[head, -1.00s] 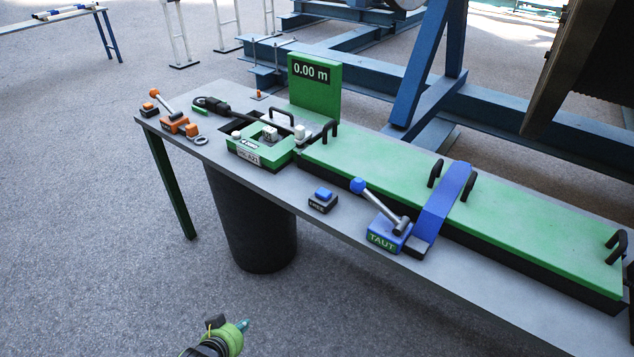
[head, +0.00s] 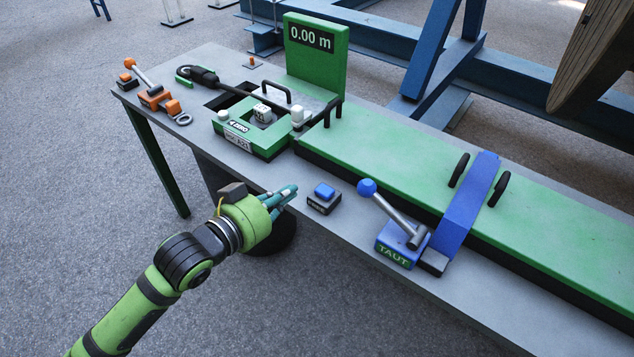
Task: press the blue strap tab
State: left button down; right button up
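The blue strap tab (head: 324,190) is a small blue button on a dark block with a white label. It sits near the front edge of the grey bench, left of the blue ratchet box (head: 401,246) marked TAUT. My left gripper (head: 288,194) is in front of the bench edge, just left of the tab and apart from it in the picture. Its teal fingers point toward the tab and look close together; no object shows between them. The blue strap (head: 474,200) runs over the long green cover. My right gripper is not in view.
A blue-knobbed lever (head: 367,187) rises just right of the tab. The green counter unit (head: 250,128) and the 0.00 m display (head: 312,40) stand behind. Bare grey bench top (head: 355,180) surrounds the tab.

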pick_arm(q)
send_over(319, 193)
jog(key=shift+s+a+f+p, duration=0.1)
jog(key=shift+f+p, duration=0.1)
jog(key=shift+f, duration=0.4)
jog(key=shift+s+a+f+p, duration=0.1)
jog(key=shift+f+p, duration=0.05)
jog(key=shift+f, duration=0.4)
notch_tip(319, 193, down, 3)
jog(key=shift+r, duration=0.15)
jog(key=shift+f, duration=0.7)
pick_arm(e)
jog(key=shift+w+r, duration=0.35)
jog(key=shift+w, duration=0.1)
pick_arm(q)
jog(key=shift+f, duration=0.15)
notch_tip(319, 193, down, 2)
jog(key=shift+b, duration=0.45)
jog(key=shift+s, duration=0.1)
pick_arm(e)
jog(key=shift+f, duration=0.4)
pick_arm(q)
jog(key=shift+f, duration=0.15)
